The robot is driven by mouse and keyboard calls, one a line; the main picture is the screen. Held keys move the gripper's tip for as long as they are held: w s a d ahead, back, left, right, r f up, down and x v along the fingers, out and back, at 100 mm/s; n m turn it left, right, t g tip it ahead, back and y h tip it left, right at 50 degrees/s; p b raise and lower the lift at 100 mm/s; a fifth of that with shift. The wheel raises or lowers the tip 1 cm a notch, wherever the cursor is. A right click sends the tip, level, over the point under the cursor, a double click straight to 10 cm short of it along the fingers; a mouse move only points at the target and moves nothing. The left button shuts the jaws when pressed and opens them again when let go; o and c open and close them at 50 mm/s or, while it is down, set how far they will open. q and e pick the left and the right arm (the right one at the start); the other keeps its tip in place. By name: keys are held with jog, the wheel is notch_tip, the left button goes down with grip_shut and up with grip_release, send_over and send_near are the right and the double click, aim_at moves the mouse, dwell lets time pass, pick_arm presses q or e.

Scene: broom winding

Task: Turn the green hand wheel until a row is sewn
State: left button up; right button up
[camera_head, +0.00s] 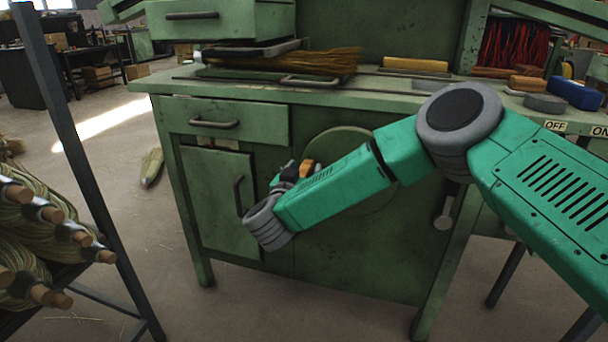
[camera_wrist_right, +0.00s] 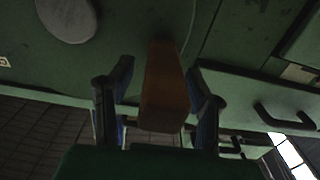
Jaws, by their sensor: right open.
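The green hand wheel (camera_head: 338,143) is a large disc on the front of the green bench, partly hidden behind my right forearm. Its orange-brown handle (camera_head: 307,167) stands out near the wheel's left side. In the right wrist view, the handle (camera_wrist_right: 163,88) lies between the two fingers of my right gripper, with gaps on both sides. The wheel face (camera_wrist_right: 130,22) and a round grey hub (camera_wrist_right: 68,18) show behind it. My right gripper (camera_head: 298,171) is open around the handle. A bundle of brown bristles (camera_head: 310,61) lies on the bench top. My left gripper is out of view.
The green bench (camera_head: 270,91) has a drawer (camera_head: 225,119) and a cupboard door (camera_head: 218,195) left of the wheel. A blue box (camera_head: 574,93) and a grey round piece (camera_head: 545,103) sit at right. A rack with tied bundles (camera_head: 40,235) stands at left.

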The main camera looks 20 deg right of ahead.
jog(key=shift+w+d, duration=0.15)
jog(key=shift+w, duration=0.05)
grip_shut()
